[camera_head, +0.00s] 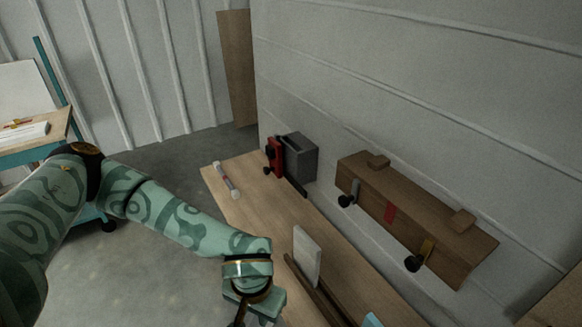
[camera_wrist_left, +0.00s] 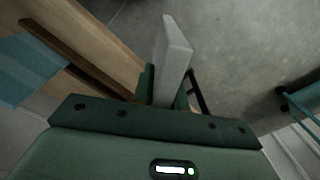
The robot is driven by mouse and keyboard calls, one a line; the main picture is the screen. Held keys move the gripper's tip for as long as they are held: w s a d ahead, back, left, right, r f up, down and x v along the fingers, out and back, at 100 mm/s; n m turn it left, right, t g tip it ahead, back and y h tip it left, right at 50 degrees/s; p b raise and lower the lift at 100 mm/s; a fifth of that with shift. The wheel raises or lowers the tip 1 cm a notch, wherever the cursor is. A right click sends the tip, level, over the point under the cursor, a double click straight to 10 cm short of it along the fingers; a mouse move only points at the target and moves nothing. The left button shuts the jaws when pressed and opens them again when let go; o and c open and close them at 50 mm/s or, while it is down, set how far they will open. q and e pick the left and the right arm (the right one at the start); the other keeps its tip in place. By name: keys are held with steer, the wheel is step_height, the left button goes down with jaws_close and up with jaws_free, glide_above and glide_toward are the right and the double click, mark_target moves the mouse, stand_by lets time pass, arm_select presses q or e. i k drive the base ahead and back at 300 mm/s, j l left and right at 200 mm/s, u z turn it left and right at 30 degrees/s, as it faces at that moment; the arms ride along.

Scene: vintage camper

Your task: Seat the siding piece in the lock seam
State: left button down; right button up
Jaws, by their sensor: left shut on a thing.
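My left gripper (camera_head: 284,294) is at the near edge of the workbench in the head view. In the left wrist view the gripper (camera_wrist_left: 166,92) is shut on a pale grey flat siding piece (camera_wrist_left: 174,48), which sticks out past the fingers. In the head view the siding piece (camera_head: 306,256) looks upright and slightly tilted, beside a long dark brown strip (camera_head: 318,291). The strip also shows in the left wrist view (camera_wrist_left: 82,62), apart from the piece there. I cannot tell whether the strip holds the lock seam. My right gripper is not in view.
The wooden workbench (camera_head: 258,212) runs along the pale wall. A grey box with a red part (camera_head: 298,158) stands at its far end, near a white-and-red tube (camera_head: 226,180). A brown wall unit with knobs (camera_head: 415,215) hangs right. Something light blue (camera_head: 373,320) lies at bottom.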

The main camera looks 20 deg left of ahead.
mark_target(292, 169)
steer(key=i+j, duration=0.1)
steer(key=j, duration=0.3)
steer(key=i+j, duration=0.1)
steer(key=j, duration=0.3)
steer(key=i+j, duration=0.1)
steer(key=j, duration=0.3)
steer(key=i+j, duration=0.1)
steer(key=j, duration=0.3)
steer(key=i+j, duration=0.1)
steer(key=j, duration=0.25)
steer(key=i+j, duration=0.15)
steer(key=j, duration=0.25)
